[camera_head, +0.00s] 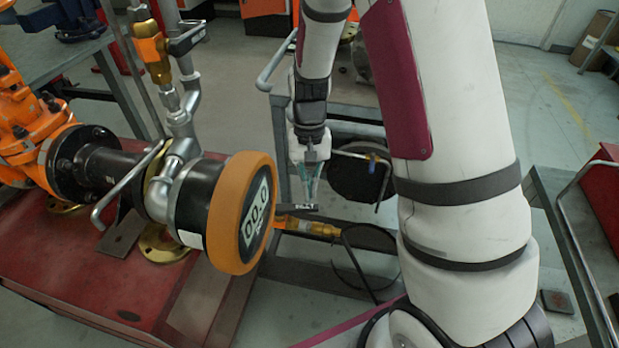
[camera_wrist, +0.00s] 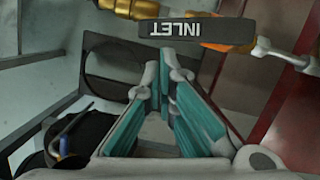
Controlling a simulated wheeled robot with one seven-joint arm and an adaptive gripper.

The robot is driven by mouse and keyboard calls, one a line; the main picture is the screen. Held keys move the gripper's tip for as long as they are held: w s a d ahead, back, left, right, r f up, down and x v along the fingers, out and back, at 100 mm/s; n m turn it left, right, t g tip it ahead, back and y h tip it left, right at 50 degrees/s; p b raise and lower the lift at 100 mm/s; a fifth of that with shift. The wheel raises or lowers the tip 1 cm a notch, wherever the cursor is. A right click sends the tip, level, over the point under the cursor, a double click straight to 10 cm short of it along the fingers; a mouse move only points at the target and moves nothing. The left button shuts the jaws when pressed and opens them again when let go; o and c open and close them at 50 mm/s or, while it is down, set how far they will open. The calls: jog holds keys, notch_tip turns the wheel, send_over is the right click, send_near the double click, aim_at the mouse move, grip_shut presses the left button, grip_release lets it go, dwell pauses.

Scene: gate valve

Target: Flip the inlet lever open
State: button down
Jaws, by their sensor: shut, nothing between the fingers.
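The inlet lever (camera_wrist: 197,30) is a dark flat bar lettered INLET, lying across the top of the wrist view. In the head view its dark edge (camera_head: 304,208) shows just below my fingertips. The lever sits by a brass and orange valve (camera_head: 312,228) to the right of the round gauge. In the wrist view an orange part (camera_wrist: 229,47) shows behind the lever. My gripper (camera_head: 306,203) points down with its teal fingers shut and empty. In the wrist view the fingertips (camera_wrist: 167,58) are close to the lever's near edge; I cannot tell whether they touch.
The orange-rimmed gauge (camera_head: 257,215), reading 00.0, stands close left of my gripper. A bent metal handle (camera_head: 125,185) and pipes are further left. A black hose (camera_head: 352,262) hangs at right.

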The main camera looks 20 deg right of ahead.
jog(key=shift+s, duration=0.1)
jog(key=s+m+p, duration=0.2)
jog(key=m, duration=0.1)
jog(key=shift+s+y, duration=0.1)
jog(key=shift+y, duration=0.3)
dwell(0.4)
